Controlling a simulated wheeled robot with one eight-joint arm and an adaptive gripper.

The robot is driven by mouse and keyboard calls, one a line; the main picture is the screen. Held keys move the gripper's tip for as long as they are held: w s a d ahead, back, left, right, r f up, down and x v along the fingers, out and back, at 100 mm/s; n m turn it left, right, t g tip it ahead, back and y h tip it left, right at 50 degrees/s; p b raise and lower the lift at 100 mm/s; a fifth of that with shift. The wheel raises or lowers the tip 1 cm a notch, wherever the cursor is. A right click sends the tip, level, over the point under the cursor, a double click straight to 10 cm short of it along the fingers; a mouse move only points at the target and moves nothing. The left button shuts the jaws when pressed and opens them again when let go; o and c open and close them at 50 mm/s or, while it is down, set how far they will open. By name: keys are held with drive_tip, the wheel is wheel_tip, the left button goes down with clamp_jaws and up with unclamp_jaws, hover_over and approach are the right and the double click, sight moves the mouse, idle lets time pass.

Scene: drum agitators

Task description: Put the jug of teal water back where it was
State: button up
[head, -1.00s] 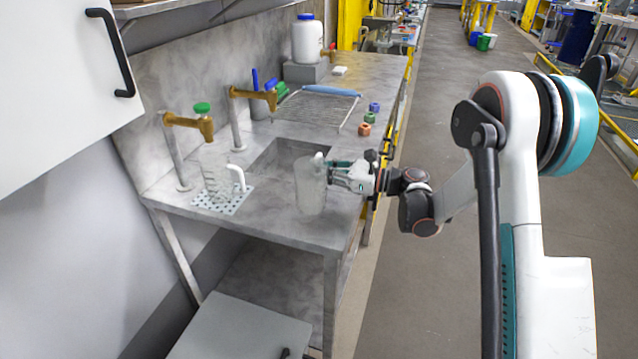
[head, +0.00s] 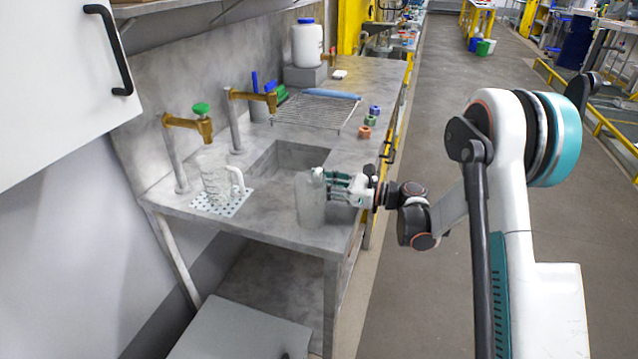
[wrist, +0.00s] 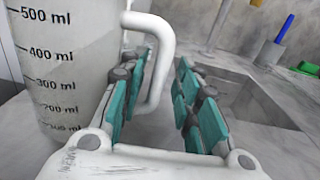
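My gripper (head: 324,185) is at the right side of a clear graduated jug (head: 311,203), above the counter between the sink and the front edge. In the wrist view, the jug (wrist: 75,75) stands upright at the left with its millilitre marks. Its white handle (wrist: 160,65) passes between my teal-padded fingers (wrist: 163,90), which are close in on both sides of it. The jug looks greyish, with no teal showing in its visible part. I cannot tell whether its base touches the counter. A second clear jug (head: 216,180) with a white handle stands under the green-knobbed tap.
The second jug is on a perforated blue-white mat (head: 236,207). A sink (head: 284,157) lies behind the held jug. Brass taps (head: 255,97) stand along the wall. A wire rack (head: 312,110), small coloured pieces (head: 365,132) and a white container (head: 307,45) are farther back.

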drive_tip(key=shift+r, duration=0.2)
drive_tip(key=p+v, duration=0.3)
drive_tip(key=v, duration=0.9)
drive_tip(key=s+a+r+n+h, duration=0.3)
drive_tip(key=s+r+n+h, duration=0.6)
drive_tip(key=s+r, duration=0.15)
drive_tip(key=s+d+n+h, duration=0.4)
drive_tip(key=s+d+n, duration=0.1)
drive_tip(key=s, duration=0.5)
drive_tip(key=s+d+n+t+h, duration=0.1)
drive_tip(key=s+d+n+h, duration=0.3)
drive_tip(key=s+n, duration=0.3)
drive_tip(key=shift+s+d+n+t, duration=0.3)
drive_tip(key=shift+s+d, duration=0.1)
drive_tip(key=shift+s, duration=1.75)
